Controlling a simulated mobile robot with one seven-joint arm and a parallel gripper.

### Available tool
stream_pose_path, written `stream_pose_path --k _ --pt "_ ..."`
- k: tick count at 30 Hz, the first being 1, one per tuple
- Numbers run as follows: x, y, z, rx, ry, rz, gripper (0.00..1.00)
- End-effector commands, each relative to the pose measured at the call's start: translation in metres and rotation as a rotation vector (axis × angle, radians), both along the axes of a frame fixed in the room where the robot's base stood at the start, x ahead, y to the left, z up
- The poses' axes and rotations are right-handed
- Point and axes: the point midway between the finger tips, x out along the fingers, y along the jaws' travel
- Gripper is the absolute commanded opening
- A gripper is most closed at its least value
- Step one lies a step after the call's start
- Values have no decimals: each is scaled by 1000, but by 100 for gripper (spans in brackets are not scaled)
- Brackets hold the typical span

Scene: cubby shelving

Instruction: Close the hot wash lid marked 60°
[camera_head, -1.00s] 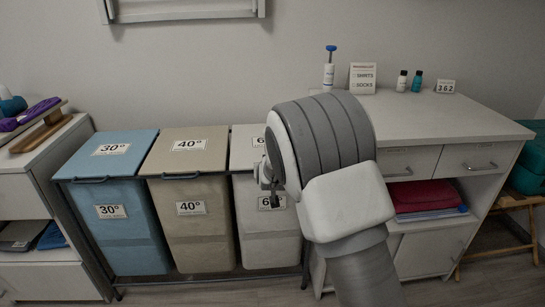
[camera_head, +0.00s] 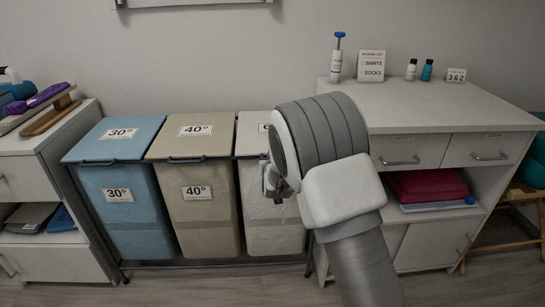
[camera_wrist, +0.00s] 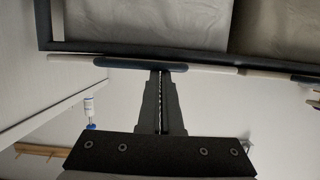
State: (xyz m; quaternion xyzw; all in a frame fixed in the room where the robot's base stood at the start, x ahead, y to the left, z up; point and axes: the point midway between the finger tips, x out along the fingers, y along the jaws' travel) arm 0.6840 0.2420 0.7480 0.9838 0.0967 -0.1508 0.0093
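The white hot wash bin (camera_head: 255,200) is the right one of three bins. Its lid (camera_head: 252,138) looks lowered and roughly flat, though my arm hides its right part and most of its label. In the wrist view, which looks upside down, the lid's edge (camera_wrist: 75,59) shows as a thin pale strip with a dark handle (camera_wrist: 125,63). My gripper (camera_wrist: 160,75) has its fingers together with nothing seen between them. Its tips are at the handle; I cannot tell if they touch. In the head view, my gripper (camera_head: 272,190) is in front of the bin.
The blue 30° bin (camera_head: 125,210) and beige 40° bin (camera_head: 195,215) stand to the left, lids down. A white cabinet (camera_head: 420,120) stands right, bearing a pump bottle (camera_head: 336,62), a sign (camera_head: 371,66) and small bottles. A left cabinet (camera_head: 30,160) holds other items. Floor in front is clear.

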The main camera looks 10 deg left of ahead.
Motion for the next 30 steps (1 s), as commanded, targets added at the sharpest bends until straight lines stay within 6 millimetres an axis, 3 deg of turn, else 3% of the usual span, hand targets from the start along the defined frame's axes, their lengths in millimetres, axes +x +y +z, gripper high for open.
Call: stream_pose_path --k 1,5,30 --pt "-12 -1 -34 -22 70 4 0" --pt "-19 -2 -29 -21 68 5 0" --pt "-153 -30 50 0 1 2 0"
